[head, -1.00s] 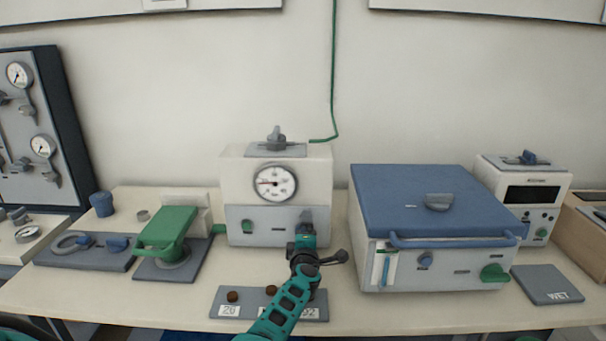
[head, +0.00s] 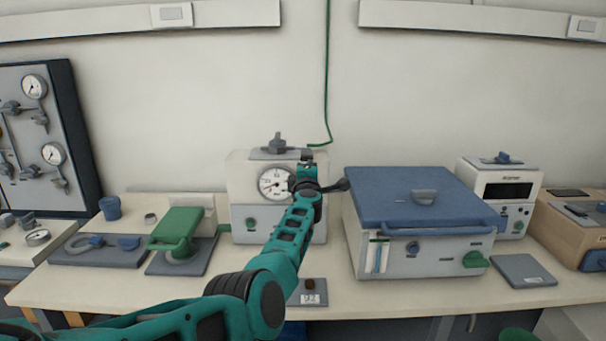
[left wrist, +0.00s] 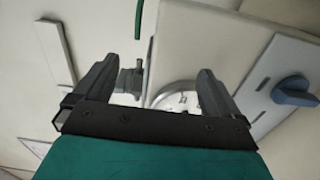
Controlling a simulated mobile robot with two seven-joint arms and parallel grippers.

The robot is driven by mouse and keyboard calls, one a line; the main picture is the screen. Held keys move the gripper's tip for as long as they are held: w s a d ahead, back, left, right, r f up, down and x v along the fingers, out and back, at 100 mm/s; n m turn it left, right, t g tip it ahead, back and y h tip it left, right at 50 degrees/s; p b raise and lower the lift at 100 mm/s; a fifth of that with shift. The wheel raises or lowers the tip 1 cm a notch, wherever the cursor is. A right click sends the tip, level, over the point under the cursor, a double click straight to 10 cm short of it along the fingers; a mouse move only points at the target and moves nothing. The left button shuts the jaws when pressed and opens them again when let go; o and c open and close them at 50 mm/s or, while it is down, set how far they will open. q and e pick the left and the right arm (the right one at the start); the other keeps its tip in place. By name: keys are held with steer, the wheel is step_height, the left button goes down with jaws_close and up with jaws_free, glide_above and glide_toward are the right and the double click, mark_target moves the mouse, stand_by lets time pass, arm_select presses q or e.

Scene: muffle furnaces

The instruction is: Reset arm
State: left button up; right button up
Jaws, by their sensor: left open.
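My left arm comes in from the lower left of the head view. My left gripper (head: 308,160) is raised in front of the upper right part of the white box with the round dial (head: 276,184). In the left wrist view the two fingers of my left gripper (left wrist: 150,85) stand wide apart with nothing between them. The box's grey top knob (left wrist: 131,80) and part of the dial show beyond the fingers. A blue knob (left wrist: 295,91) is to the right of them. My right gripper is not in view.
A blue-lidded box (head: 425,195) stands close to the right of my arm. A green-handled press (head: 178,230) is to the left.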

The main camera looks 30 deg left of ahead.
arm_select(q)
steer(key=shift+f, duration=0.1)
stand_by(0.6)
steer(key=s+d+f+m+g+h, duration=0.2)
steer(key=s+d+f+m+h, duration=0.5)
steer(key=s+f+m, duration=0.4)
steer(key=s+d+f+m+g+h, duration=0.3)
steer(key=s+d+f+m+h, duration=0.2)
steer(key=s+d+f+m, duration=0.65)
steer(key=s+r+m+g+y, duration=0.25)
steer(key=s+g, duration=0.45)
steer(key=s, duration=2.3)
steer(key=w+d+f+m+t+h, duration=0.1)
steer(key=w+d+f+t, duration=0.1)
steer(key=w+f+t, duration=0.5)
steer(key=shift+d+f, duration=0.25)
steer(key=shift+f, duration=0.95)
